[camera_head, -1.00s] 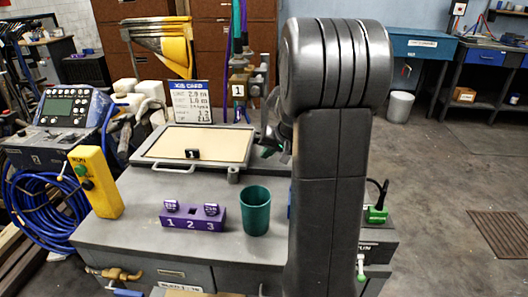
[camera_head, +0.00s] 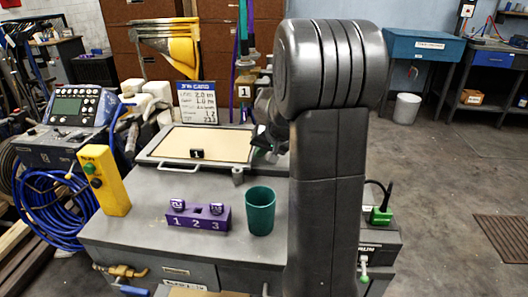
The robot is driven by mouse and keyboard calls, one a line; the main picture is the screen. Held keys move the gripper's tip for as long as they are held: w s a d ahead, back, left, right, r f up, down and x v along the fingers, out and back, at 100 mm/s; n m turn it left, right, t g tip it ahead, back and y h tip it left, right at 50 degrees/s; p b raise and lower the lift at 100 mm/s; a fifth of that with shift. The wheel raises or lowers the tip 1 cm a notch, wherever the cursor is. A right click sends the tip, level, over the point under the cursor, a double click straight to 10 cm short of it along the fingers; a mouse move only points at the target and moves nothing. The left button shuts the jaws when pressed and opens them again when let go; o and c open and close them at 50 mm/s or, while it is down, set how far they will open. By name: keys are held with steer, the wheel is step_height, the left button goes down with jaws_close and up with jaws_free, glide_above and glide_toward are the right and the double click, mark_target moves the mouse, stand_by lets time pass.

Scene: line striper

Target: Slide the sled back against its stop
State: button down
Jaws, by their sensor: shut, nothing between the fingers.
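A framed tray (camera_head: 150,157) with a tan sheet (camera_head: 215,141) lies at the back of the grey workbench. A small black block marked 1 (camera_head: 197,154) sits at the sheet's front edge. I cannot tell for sure which part is the sled or where its stop is; the right end of the tray is partly hidden by my arm. My gripper (camera_head: 263,146) is shut and empty, at the tray's right end and to the right of the black block, apart from it. My arm hides part of the gripper.
A purple holder marked 1, 2, 3 (camera_head: 198,217) and a green cup (camera_head: 260,212) stand at the bench front. A yellow control box (camera_head: 103,180) stands at the left. A card sign (camera_head: 198,102) stands behind the tray. A small grey post (camera_head: 238,175) is at the tray's front right.

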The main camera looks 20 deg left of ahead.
steer(key=shift+s+a+r, duration=0.15)
steer(key=shift+a+r, duration=0.05)
steer(key=shift+a, duration=0.15)
steer(key=shift+r, duration=0.2)
steer(key=p+v, duration=0.1)
steer(key=v, duration=1.2)
steer(key=shift+d+p, duration=0.3)
steer(key=shift+d, duration=0.25)
steer(key=shift+f, duration=0.15)
steer(key=x, duration=0.5)
steer(key=b+x, duration=0.1)
steer(key=x, duration=0.5)
steer(key=shift+s+a, duration=0.1)
steer(key=shift+a, duration=0.25)
steer(key=shift+r, duration=0.2)
